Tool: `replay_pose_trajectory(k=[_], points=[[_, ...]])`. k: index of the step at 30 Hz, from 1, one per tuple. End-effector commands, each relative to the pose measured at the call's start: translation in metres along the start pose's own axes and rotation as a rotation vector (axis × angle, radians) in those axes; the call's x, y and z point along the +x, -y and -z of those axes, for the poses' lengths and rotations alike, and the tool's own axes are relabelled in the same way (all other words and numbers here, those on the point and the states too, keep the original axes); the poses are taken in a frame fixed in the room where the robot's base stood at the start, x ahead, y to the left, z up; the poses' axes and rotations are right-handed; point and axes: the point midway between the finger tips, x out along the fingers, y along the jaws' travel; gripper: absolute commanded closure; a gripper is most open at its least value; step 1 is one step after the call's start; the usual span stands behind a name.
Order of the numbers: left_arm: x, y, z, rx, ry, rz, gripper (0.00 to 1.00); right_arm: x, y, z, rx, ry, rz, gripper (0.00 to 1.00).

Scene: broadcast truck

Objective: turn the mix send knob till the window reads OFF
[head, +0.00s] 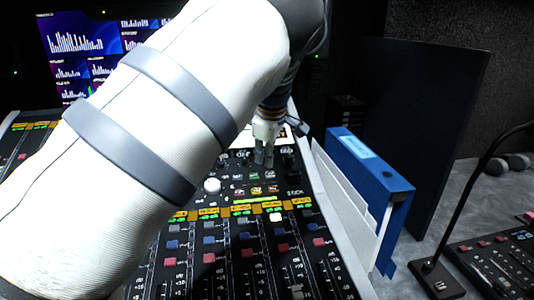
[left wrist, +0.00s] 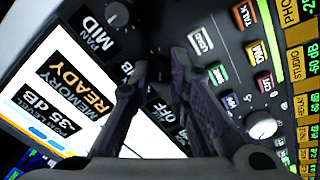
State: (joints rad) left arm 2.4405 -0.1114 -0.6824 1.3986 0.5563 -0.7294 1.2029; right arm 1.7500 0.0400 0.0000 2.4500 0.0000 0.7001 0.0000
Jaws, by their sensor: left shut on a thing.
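My left gripper (head: 264,156) reaches down to the top of the mixing console (head: 335,262), just below its display. In the left wrist view the left gripper (left wrist: 157,72) has its fingers on both sides of a small dark knob (left wrist: 158,62), shut on it; the fingers hide most of it. I cannot tell for sure that this is the mix send knob. The display (left wrist: 60,95) shows windows reading MID, READY and -35 dB. A further window (left wrist: 165,112) between the fingers appears to read OFF, partly covered. My right gripper is not in view.
Several lit buttons (head: 257,189) and a white round knob (head: 212,185) lie close to the gripper. A blue binder (head: 372,165) stands right of the console. A gooseneck microphone (head: 436,280) stands farther right. My white arm covers much of the head view.

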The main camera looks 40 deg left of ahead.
Motion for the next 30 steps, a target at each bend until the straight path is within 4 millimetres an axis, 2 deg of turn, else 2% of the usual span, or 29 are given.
replay_pose_trajectory(k=[21,22,24,30], points=[[0.0014,0.0014,-0.0007,-0.066,0.001,0.004,1.0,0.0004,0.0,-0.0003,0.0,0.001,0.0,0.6],[0.0014,0.0014,-0.0008,-0.066,0.001,0.004,0.79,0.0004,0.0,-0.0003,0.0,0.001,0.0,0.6],[0.0014,0.0013,-0.0007,-0.066,0.001,0.004,0.64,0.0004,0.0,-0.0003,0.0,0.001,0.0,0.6],[0.0009,0.001,-0.0004,-0.065,0.0,0.002,0.64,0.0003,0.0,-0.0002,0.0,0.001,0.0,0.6]])
